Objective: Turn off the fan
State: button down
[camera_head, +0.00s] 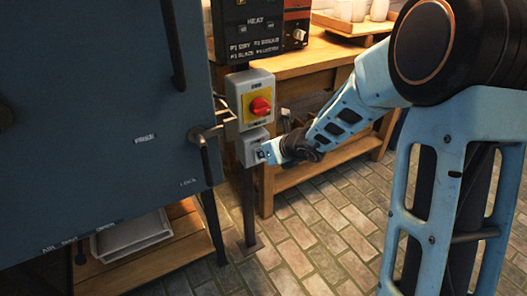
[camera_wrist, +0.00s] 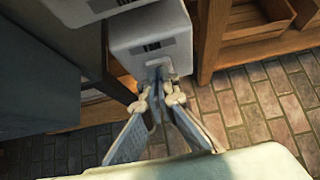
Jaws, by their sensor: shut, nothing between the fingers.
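A small grey switch box (camera_head: 246,150) is mounted on a thin post beside the dark cabinet. My gripper (camera_head: 268,151) is at the right side of its front, with the fingers shut and empty. No fan can be made out.
A larger grey box with a yellow plate and red knob (camera_head: 260,106) is just above. The dark cabinet (camera_head: 95,120) with its handle (camera_head: 205,133) stands close on the left. A wooden bench (camera_head: 330,58) is behind. Open brick floor (camera_head: 325,225) lies below.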

jog(key=shift+r+p, duration=0.65)
jog(key=shift+r, duration=0.15)
jog(key=shift+d, duration=0.1)
